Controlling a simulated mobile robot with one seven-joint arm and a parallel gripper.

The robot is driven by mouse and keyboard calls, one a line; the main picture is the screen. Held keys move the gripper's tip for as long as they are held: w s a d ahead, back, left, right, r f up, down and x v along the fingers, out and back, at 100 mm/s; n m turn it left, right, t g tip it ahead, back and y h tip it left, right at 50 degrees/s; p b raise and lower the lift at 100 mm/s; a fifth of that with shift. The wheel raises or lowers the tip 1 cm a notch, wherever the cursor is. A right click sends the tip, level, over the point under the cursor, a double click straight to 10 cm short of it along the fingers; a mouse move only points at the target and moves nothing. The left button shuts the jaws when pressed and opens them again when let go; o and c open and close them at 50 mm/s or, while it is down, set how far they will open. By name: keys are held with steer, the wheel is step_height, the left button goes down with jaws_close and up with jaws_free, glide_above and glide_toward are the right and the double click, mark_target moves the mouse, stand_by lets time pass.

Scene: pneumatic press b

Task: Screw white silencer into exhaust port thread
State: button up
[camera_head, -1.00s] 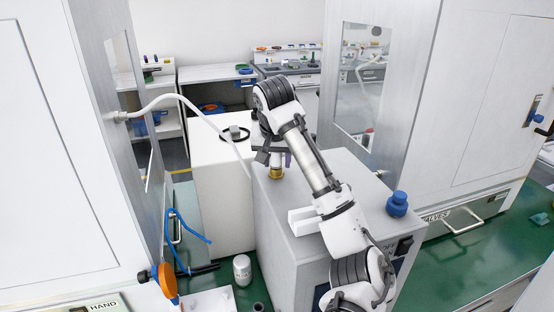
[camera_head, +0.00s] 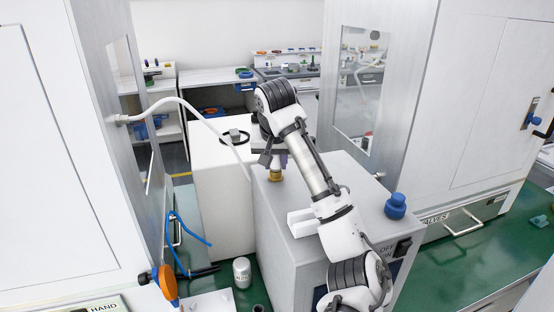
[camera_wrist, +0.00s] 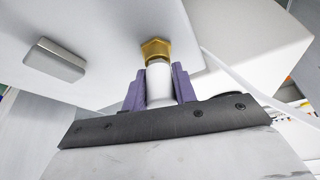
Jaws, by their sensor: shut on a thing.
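The white silencer (camera_wrist: 159,84) is a white cylinder between the two purple fingers of my gripper (camera_wrist: 160,88) in the wrist view. The gripper is shut on it. The brass hex exhaust port (camera_wrist: 155,48) stands right at the silencer's far end, in line with it. I cannot tell whether the threads are engaged. In the head view, the brass port (camera_head: 275,176) sits on top of the grey box (camera_head: 330,190), and my gripper (camera_head: 274,160) is just above it.
A white hose (camera_head: 185,100) arcs behind to the left. A white jar (camera_head: 242,272) stands on the green bench. Tall cabinets flank both sides.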

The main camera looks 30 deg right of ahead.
steer(key=shift+w+f+m+g, duration=0.1)
steer(key=shift+f+m+g, duration=0.2)
steer(key=shift+f+m, duration=0.25)
steer(key=shift+d, duration=0.1)
steer(key=shift+d+m+h, duration=0.15)
steer(key=shift+m+h, duration=0.25)
steer(key=shift+m, duration=0.45)
steer(key=shift+m+g, duration=0.5)
steer(key=shift+m, duration=0.4)
steer(key=shift+m+g+h, duration=0.3)
steer(key=shift+m+h, duration=0.1)
steer(key=shift+m, duration=0.5)
